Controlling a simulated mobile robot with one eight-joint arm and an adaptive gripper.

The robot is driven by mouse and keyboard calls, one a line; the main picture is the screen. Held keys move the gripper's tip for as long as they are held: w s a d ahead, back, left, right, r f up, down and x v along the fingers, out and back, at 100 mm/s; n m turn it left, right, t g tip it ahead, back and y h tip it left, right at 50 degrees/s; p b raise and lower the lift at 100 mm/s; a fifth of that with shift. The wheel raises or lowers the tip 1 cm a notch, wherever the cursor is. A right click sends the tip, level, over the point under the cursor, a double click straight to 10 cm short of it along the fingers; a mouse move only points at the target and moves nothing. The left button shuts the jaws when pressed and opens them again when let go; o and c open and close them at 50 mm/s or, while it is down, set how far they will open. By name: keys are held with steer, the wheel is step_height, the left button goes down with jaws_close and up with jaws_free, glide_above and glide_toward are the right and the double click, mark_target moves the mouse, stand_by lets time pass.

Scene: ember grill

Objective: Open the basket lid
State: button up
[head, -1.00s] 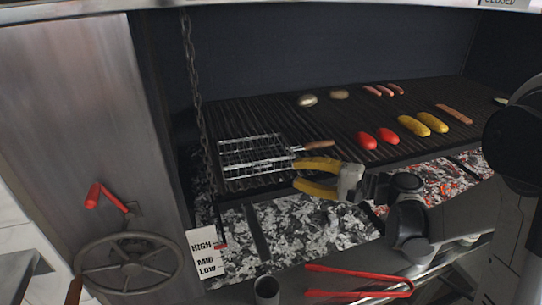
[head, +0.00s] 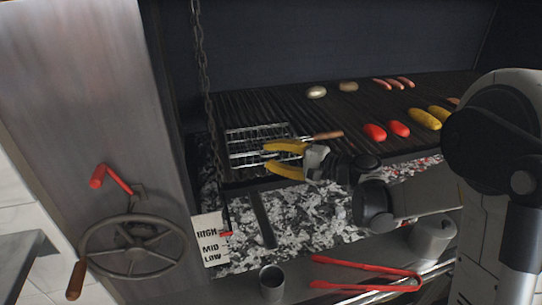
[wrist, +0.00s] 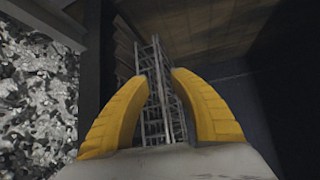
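The wire grill basket (head: 256,135) lies on the left end of the grill grate, with its wooden handle (head: 328,135) pointing right. In the wrist view the basket's wire frame (wrist: 152,65) shows upright between and beyond my fingers. My gripper (head: 266,158) has yellow fingers, parted, at the basket's front right edge in the head view. In the wrist view the gripper (wrist: 160,82) has a gap between its fingertips, with wires behind it. I cannot tell whether the fingers touch the basket. The lid cannot be told apart from the rest of the basket.
Red tomatoes (head: 375,132), yellow corn (head: 424,119), sausages (head: 393,83) and mushrooms (head: 316,92) lie on the grate to the right. Ash and embers (head: 290,218) fill the bed below. Red tongs (head: 365,265) and a metal cup (head: 271,283) are in front. A chain (head: 207,100) hangs left of the basket.

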jaws_close()
steer(key=shift+r, duration=0.15)
